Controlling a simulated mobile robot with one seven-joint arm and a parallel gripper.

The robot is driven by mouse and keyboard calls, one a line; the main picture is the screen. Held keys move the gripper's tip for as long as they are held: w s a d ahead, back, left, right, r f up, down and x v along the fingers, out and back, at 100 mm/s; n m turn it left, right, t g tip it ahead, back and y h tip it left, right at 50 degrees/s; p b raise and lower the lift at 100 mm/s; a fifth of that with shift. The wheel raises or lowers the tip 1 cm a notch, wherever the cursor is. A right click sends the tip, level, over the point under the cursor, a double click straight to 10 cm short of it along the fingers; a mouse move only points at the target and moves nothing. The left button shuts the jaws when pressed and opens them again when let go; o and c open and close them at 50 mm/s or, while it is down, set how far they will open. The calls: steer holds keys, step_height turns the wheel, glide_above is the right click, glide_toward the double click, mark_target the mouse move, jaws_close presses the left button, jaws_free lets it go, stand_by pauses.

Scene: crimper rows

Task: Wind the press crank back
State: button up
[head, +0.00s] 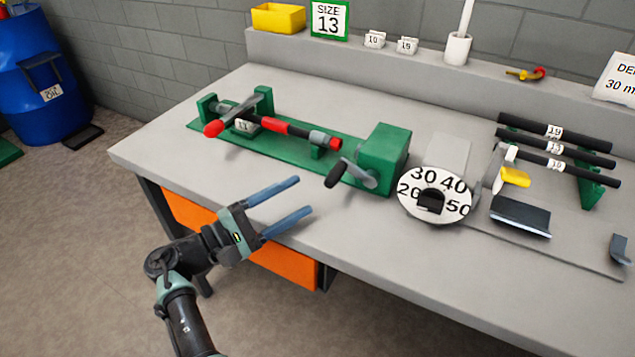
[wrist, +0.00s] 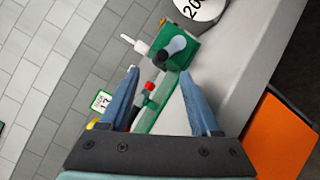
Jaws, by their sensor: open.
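The green press (head: 382,152) stands on the grey bench with its crank (head: 352,175) on the front side. The crank has a grey arm and a black handle pointing left and down. In the wrist view the press (wrist: 178,48) and its crank (wrist: 172,47) show beyond the fingertips. A black and red hose (head: 290,130) lies in the press bed, with a red-tipped lever (head: 235,115) at the left end. My gripper (head: 305,196) is open and empty, at the bench's front edge, left of and below the crank, apart from it.
A round dial (head: 434,217) with numbers stands right of the press. Three black hoses (head: 555,131) lie on a green rack (head: 592,190) at the right. A yellow-handled tool (head: 514,177) and a dark tray (head: 520,216) lie nearby. The bench front (head: 330,235) is clear.

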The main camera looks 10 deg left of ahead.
steer(key=v, duration=0.4)
stand_by(0.4)
